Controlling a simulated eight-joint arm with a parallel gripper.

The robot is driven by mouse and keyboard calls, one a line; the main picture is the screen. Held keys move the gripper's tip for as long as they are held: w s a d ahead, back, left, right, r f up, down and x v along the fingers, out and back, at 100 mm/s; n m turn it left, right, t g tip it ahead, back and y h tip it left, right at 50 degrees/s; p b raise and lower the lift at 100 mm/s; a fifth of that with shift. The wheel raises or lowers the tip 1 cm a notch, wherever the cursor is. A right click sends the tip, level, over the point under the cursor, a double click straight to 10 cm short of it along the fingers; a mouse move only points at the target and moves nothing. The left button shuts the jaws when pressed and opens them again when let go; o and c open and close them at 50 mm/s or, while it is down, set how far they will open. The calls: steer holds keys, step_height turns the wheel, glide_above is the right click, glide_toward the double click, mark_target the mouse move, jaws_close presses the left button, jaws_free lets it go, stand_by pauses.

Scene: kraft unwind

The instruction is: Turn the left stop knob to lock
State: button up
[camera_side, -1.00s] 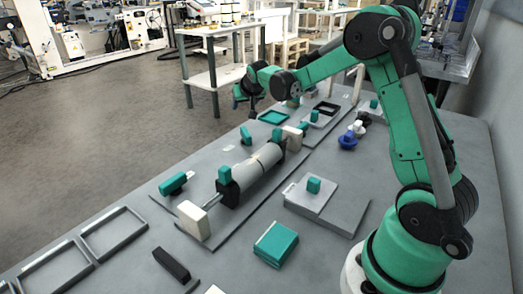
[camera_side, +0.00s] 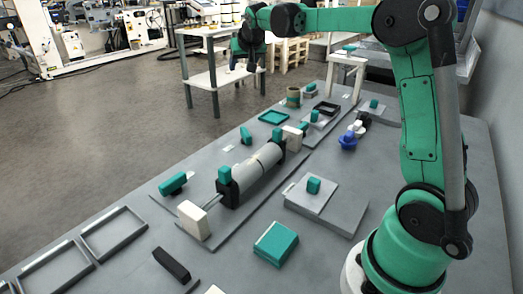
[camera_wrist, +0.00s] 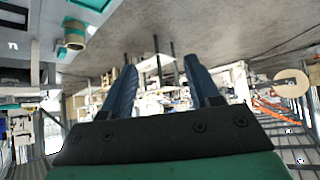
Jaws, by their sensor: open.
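A grey roll (camera_side: 256,170) lies on a spindle between two stands. A teal knob (camera_side: 224,175) tops the dark left stand, and another teal knob (camera_side: 303,128) is by the far stand. A teal handle piece (camera_side: 173,184) lies on the plate to the left. I cannot tell which of these is the left stop knob, or whether it is locked. My gripper (camera_side: 248,58) is raised high beyond the table's far edge, well away from all of them. In the wrist view my gripper (camera_wrist: 162,75) is open, with nothing between its two dark-blue fingers.
A cream block (camera_side: 193,220) is at the roll's near end. A teal box (camera_side: 275,243) and a grey plate with a teal knob (camera_side: 313,185) are at the right. A tan cup (camera_side: 293,97) stands farther back. Empty frames (camera_side: 112,232) lie at the left.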

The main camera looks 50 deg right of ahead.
mark_target(246, 132)
steer(key=f+g+y, duration=0.1)
steer(key=f, duration=0.3)
steer(key=s+a+f+g, duration=0.1)
steer(key=f, duration=0.4)
steer(key=s+f+g+y, duration=0.1)
steer(key=f, duration=0.4)
steer(key=shift+a+f+g+y, duration=0.15)
steer(key=shift+f+g+y, duration=0.05)
steer(key=shift+g+y, duration=0.1)
steer(key=x, duration=0.4)
steer(key=shift+w+f, duration=0.15)
steer(key=shift+f, duration=0.5)
jaws_close()
